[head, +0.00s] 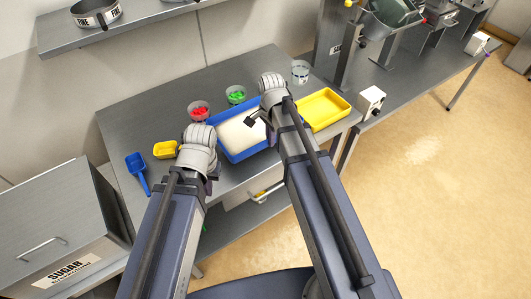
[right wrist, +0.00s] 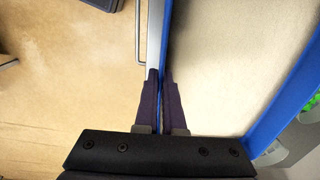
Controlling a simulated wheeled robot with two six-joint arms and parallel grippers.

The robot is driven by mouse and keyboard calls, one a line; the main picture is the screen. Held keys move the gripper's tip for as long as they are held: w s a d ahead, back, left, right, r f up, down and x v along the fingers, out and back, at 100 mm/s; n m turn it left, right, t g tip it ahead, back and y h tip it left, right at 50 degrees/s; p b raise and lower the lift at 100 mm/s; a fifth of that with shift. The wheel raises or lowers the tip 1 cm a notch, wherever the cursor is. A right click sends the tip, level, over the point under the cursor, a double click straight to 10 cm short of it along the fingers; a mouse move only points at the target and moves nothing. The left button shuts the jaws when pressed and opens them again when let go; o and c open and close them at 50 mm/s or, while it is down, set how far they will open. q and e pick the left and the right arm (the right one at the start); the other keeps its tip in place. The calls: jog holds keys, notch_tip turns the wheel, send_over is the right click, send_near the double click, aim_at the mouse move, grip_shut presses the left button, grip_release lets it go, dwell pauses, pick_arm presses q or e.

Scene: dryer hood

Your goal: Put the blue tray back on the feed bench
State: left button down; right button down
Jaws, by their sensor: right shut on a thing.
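The blue tray (head: 227,152) is at the middle of the grey feed bench (head: 150,110), with a pale, flat fill inside. In the right wrist view its blue wall (right wrist: 157,35) runs between the fingers of my right gripper (right wrist: 160,75), which is shut on it. My right arm hides part of the tray in the head view. My left gripper (head: 213,170) is by the tray's left end; its fingers are hidden, so I cannot tell its opening or contact. I cannot tell whether the tray rests flat on the bench.
Cups of red (head: 199,110) and green pieces (head: 236,95) stand behind the tray. A yellow tray (head: 324,108) is close on its right. A small yellow dish (head: 165,150) and a blue scoop (head: 138,170) lie left. The bench's back left is clear.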

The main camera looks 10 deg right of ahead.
aim_at(270, 161)
jog(key=shift+f+b, duration=3.9)
jog(key=shift+f, duration=0.45)
jog(key=shift+f, duration=0.2)
jog(key=c, duration=1)
grip_release()
jog(key=shift+r, duration=0.1)
